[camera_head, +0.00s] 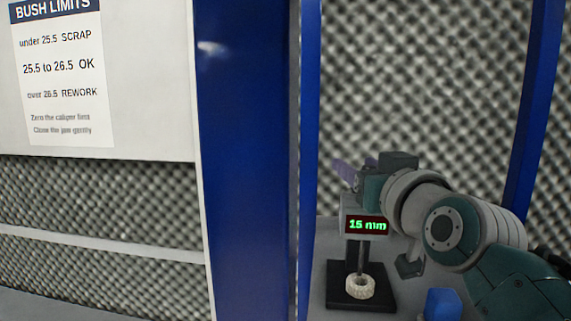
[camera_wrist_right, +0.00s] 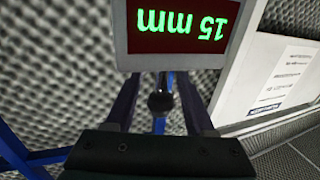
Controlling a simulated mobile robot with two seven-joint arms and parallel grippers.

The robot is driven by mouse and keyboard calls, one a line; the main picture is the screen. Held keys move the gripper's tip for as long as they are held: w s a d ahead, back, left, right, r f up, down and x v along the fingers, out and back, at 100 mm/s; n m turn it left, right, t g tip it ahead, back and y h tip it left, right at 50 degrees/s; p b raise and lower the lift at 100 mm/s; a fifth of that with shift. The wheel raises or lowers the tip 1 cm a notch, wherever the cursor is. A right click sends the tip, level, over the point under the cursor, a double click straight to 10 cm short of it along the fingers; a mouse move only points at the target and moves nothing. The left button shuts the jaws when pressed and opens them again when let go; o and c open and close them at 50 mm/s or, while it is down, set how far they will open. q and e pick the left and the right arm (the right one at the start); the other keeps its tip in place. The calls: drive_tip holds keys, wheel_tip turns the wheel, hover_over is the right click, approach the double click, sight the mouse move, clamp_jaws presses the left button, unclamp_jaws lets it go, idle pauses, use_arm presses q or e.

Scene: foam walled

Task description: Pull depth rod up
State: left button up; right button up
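The depth gauge stands on a black base (camera_head: 345,292) with a display (camera_head: 366,225) reading 15 mm. Its thin depth rod (camera_head: 361,258) runs down to a pale ring-shaped bush (camera_head: 360,287) on the base. In the right wrist view the display (camera_wrist_right: 184,25) appears upside down, and a dark round knob (camera_wrist_right: 160,103) shows below it. My right gripper (camera_wrist_right: 159,88) is open, one finger on each side of the knob, with gaps visible on both sides. In the head view my right gripper (camera_head: 347,174) is at the gauge's top, partly hidden. My left gripper is not in view.
A blue block (camera_head: 442,304) stands right of the gauge base. A blue post (camera_head: 245,160) rises on the left, beside a white panel with a bush limits sign (camera_head: 62,75). Foam walls (camera_head: 430,80) stand behind. My right arm covers the area right of the gauge.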

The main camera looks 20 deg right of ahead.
clamp_jaws()
idle(1.2)
